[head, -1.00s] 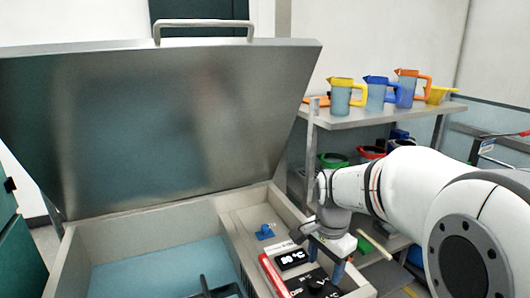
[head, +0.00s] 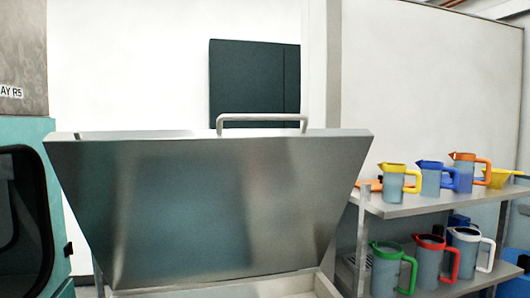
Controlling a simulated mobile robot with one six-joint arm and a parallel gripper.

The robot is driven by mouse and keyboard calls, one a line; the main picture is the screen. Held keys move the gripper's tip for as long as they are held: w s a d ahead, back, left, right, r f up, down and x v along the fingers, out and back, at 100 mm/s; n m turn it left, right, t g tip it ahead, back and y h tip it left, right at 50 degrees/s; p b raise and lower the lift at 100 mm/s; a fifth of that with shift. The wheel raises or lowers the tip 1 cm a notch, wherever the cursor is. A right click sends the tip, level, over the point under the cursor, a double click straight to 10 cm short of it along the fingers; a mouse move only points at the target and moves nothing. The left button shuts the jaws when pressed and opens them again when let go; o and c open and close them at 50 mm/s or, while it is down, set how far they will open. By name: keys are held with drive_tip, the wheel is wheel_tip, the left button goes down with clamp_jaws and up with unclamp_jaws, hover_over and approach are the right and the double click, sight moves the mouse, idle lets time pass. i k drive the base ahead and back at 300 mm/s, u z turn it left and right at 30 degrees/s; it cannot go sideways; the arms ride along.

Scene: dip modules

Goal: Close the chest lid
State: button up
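The chest lid (head: 215,210) is a large brushed-metal panel. It stands raised and tilted open above the chest, wider at its top than at its hinge side. A metal bar handle (head: 262,119) is fixed along its top edge. Only the back and right rim of the chest (head: 325,285) shows at the bottom of the head view, and its inside is out of the picture. My gripper and arm are not in view.
A shelf (head: 435,204) stands right of the chest, with several coloured jugs on its upper level, such as the blue jug (head: 431,180), and more below, such as the green-rimmed jug (head: 386,270). A teal cabinet (head: 40,150) stands at the left.

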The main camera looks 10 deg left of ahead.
sight(152, 208)
drive_tip(key=u, duration=0.05)
drive_tip(key=k, duration=0.5)
drive_tip(key=z, duration=1.3)
drive_tip(key=k, duration=0.85)
drive_tip(key=u, duration=1.95)
drive_tip(key=i, duration=1)
drive_tip(key=u, duration=0.05)
